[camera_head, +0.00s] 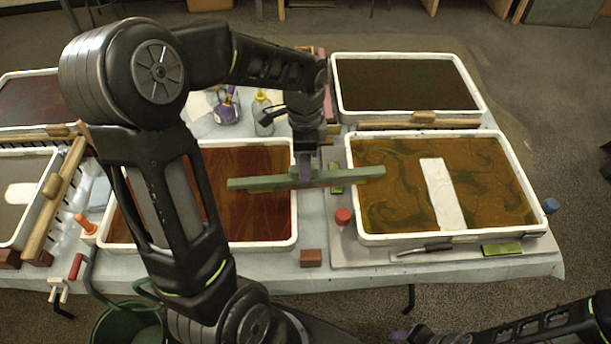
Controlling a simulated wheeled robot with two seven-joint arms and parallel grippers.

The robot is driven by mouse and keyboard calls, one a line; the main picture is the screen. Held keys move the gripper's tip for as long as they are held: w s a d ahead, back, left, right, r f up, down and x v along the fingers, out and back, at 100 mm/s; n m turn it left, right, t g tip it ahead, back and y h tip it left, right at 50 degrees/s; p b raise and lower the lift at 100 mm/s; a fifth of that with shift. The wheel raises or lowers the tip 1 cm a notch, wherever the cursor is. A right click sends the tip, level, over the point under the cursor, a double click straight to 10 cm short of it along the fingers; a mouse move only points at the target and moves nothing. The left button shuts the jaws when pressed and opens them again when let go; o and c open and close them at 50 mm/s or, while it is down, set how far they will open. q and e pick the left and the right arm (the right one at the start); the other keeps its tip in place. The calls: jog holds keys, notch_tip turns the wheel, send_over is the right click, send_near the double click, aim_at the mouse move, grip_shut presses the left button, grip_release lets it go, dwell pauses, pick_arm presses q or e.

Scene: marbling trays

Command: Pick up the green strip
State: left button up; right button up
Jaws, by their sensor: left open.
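The long green strip (350,176) spans the gap between the middle red-brown tray (292,225) and the right-hand amber tray (352,190). Its ends reach over both trays. Whether it rests on their rims or hangs just above them, I cannot tell. My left gripper (305,176) points down at the strip's middle with its jaws open. It overlaps the strip, and the fingertips are hard to make out, so contact is unclear. My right gripper (415,334) is low at the bottom edge, dark and partly cut off, away from the strip.
A pale strip (442,195) lies in the amber tray. A dark tray (340,95) stands behind it. Bottles (262,112), a red-capped jar (343,216), a reddish block (310,257) and a small green piece (502,249) sit around the trays. A green bucket (128,325) stands below left.

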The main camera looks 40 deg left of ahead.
pick_arm(q)
jog(key=f, duration=0.3)
jog(key=f+p, duration=0.1)
jog(key=f, duration=0.1)
jog(key=shift+s+d+f, duration=0.1)
jog(key=shift+d+f, duration=0.05)
jog(key=shift+d, duration=0.1)
jog(key=shift+c, duration=0.2)
grip_shut()
dwell(0.4)
